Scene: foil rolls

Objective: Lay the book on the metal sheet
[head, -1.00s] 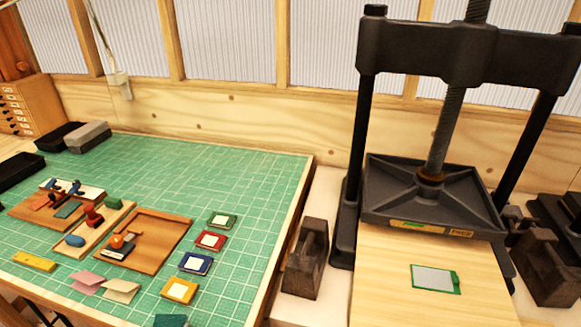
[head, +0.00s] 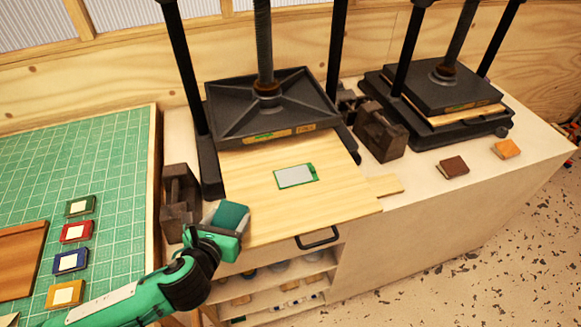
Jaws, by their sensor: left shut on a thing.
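My left gripper (head: 222,230) is shut on a teal book (head: 231,215). It holds the book near the front left corner of the press's wooden board, apart from the metal sheet. The fingers hide part of the book. The metal sheet (head: 296,177) is a small grey rectangle with a green edge and a green tab. It lies flat on the pale wooden board (head: 250,190), in front of the black press plate (head: 270,105), with nothing on top of it. My right gripper is not in view.
The raised press plate and its posts stand behind the sheet. Dark iron blocks (head: 180,203) (head: 380,135) flank the press. A second press (head: 450,85) and brown and orange books (head: 454,166) (head: 507,149) are at right. Several small framed books lie on the green mat (head: 115,190).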

